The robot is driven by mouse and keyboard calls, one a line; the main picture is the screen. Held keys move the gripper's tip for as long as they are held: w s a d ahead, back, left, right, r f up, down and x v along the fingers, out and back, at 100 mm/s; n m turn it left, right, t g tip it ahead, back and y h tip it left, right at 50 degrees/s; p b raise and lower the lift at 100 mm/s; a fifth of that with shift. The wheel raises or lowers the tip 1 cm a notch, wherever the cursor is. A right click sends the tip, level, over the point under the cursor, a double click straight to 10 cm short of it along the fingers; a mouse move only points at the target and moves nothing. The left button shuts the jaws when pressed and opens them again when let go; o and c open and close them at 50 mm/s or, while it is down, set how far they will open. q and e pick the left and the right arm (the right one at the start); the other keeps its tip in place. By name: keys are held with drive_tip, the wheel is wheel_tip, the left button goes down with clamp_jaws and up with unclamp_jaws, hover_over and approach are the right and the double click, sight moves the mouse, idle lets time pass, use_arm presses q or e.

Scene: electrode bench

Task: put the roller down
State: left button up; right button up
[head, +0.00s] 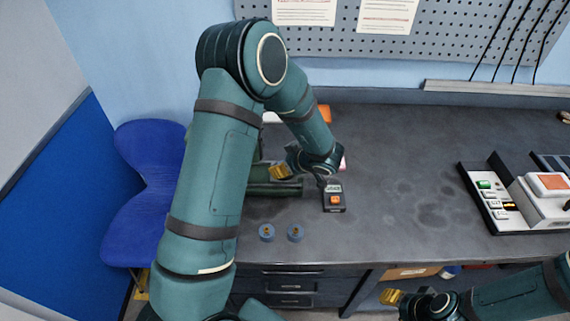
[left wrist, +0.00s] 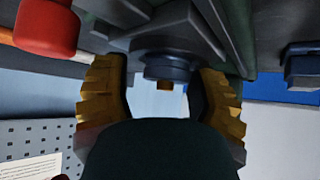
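My left gripper (head: 277,172) reaches in over a dark green machine (head: 275,189) on the bench, largely hidden by my left arm. In the left wrist view its two yellow fingers stand apart, and a dark blue round part (left wrist: 165,66) with a brass tip shows in the gap beyond. I see no finger closed on it. A red rounded part (left wrist: 47,27) is at the upper left there. I cannot make out a roller for certain. My right gripper (head: 392,297) is low at the bench's front; its finger gap is not readable.
Two blue discs (head: 266,232) with brass centres lie near the bench's front edge. A small dark meter (head: 334,198) with an orange patch stands right of the machine. A tray of boxes (head: 490,215) is at the right. The bench middle is clear. A blue chair (head: 145,195) is left.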

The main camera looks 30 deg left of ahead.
use_arm(q)
drive_tip(key=shift+s+d+f, duration=0.15)
drive_tip(key=shift+s+f, duration=0.3)
drive_tip(key=shift+r, duration=0.35)
drive_tip(key=p+v, duration=0.2)
drive_tip(key=v, duration=1)
drive_tip(key=shift+w+r, duration=0.3)
drive_tip(key=shift+r, duration=0.2)
